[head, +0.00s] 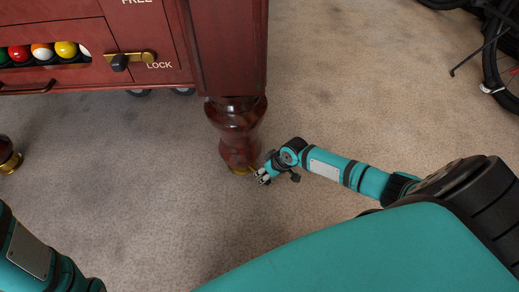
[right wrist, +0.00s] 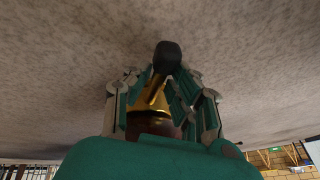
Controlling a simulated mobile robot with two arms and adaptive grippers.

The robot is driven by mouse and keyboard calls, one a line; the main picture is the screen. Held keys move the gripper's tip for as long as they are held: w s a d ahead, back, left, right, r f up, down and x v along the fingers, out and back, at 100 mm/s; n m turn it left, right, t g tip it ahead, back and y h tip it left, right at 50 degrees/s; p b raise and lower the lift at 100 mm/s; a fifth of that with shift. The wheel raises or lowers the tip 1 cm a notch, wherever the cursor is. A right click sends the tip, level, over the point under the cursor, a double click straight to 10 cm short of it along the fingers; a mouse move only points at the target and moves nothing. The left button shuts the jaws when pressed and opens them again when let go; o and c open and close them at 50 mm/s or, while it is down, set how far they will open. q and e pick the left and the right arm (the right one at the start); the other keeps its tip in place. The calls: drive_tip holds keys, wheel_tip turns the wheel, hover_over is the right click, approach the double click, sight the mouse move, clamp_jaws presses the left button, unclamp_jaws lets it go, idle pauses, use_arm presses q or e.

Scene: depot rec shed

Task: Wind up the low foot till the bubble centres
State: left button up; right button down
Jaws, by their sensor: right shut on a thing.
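The dark red turned table leg (head: 237,125) ends in a brass foot (head: 238,169) on the carpet. My right gripper (head: 264,176) is low beside this foot, on its right. In the right wrist view its fingers (right wrist: 164,82) are shut on a brass lever (right wrist: 151,93) with a black knob (right wrist: 167,56); the knob sticks out beyond the fingertips. The brown leg and brass foot are partly hidden behind my wrist there. My left arm shows at lower left in the head view, its gripper out of frame. No bubble level is visible.
The table's red cabinet (head: 150,95) holds several balls and a brass latch (head: 133,59) near the word LOCK. Another brass foot (head: 10,162) stands at the far left. A bicycle wheel (head: 492,60) is at top right. The carpet between is clear.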

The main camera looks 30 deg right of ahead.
drive_tip(key=c, duration=1.1)
unclamp_jaws()
drive_tip(key=shift+s, duration=0.1)
drive_tip(key=shift+o, duration=0.2)
drive_tip(key=v, duration=1.2)
drive_tip(key=shift+d, duration=0.15)
